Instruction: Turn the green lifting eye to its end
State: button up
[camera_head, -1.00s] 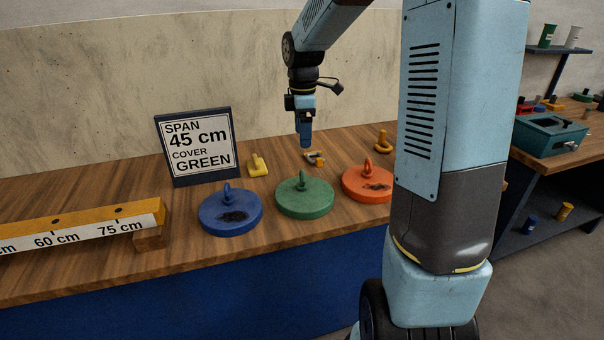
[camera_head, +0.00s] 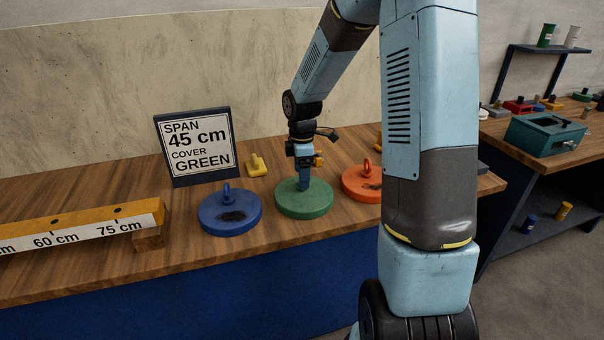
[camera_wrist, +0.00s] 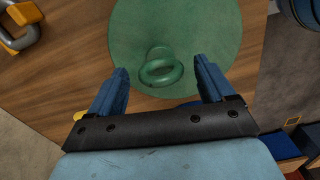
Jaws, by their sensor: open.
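The green round cover (camera_head: 304,204) lies on the wooden bench between the blue and the orange cover. Its green lifting eye (camera_wrist: 161,69) stands up from the disc in the wrist view, as a ring seen from above. In the head view my gripper hides the eye. My gripper (camera_head: 304,187) points down over the green cover. In the wrist view my gripper (camera_wrist: 164,80) is open, with one blue finger on each side of the eye and gaps on both sides. I cannot tell exactly how far the fingertips reach down along the eye.
The blue cover (camera_head: 229,214) is at the left and the orange cover (camera_head: 361,184) at the right, both close by. A sign (camera_head: 197,146) reads 45 cm, GREEN. A yellow piece (camera_head: 256,166) stands behind. A scale beam (camera_head: 75,234) lies at the left front.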

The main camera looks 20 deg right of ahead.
jog(key=shift+f, duration=0.3)
jog(key=shift+c, duration=0.3)
jog(key=c, duration=1)
